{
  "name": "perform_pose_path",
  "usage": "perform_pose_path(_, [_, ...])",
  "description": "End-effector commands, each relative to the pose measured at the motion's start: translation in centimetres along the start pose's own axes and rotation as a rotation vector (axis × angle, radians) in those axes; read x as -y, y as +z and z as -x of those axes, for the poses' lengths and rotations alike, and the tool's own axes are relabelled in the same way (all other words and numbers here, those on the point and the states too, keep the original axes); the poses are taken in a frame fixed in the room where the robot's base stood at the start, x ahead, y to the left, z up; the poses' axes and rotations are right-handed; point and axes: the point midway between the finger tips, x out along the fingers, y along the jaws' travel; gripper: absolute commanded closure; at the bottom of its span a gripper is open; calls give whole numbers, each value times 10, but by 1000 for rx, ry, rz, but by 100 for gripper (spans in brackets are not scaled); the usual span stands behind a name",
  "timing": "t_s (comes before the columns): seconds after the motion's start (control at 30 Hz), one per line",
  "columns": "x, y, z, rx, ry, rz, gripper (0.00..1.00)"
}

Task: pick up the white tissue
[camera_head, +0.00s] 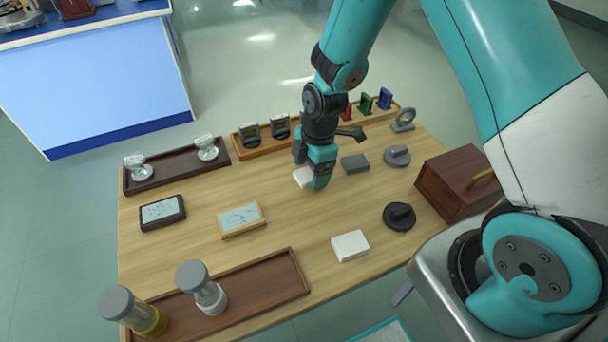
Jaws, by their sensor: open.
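A small white piece (303,177) lies on the wooden table, partly hidden by my gripper (309,174). A second white piece (350,246), flat and rectangular, lies nearer the front of the table in full view. I cannot tell from this view which of the two is the tissue. My gripper points down with its fingers apart, around or just above the first white piece. Whether the fingers touch that piece is hidden.
A grey block (355,163), a grey round part (397,156) and a dark round part (399,215) lie to the right. A brown wooden box (458,183) stands at the right edge. Framed plates (162,212) and trays (256,290) occupy the left and front.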

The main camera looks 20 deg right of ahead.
Motion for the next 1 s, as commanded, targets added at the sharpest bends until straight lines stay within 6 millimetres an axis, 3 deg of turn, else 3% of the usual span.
perform_pose_path(0.23, [0, 0, -3, 0, 1, 0, 21])
perform_pose_path(0.47, [0, 0, -3, 0, 0, 0, 72])
perform_pose_path(0.5, [0, 0, -3, 0, 0, 0, 74])
perform_pose_path(0.83, [0, 0, -2, 0, 1, 0, 74])
perform_pose_path(1.0, [-1, -2, 7, 0, 2, 1, 74])
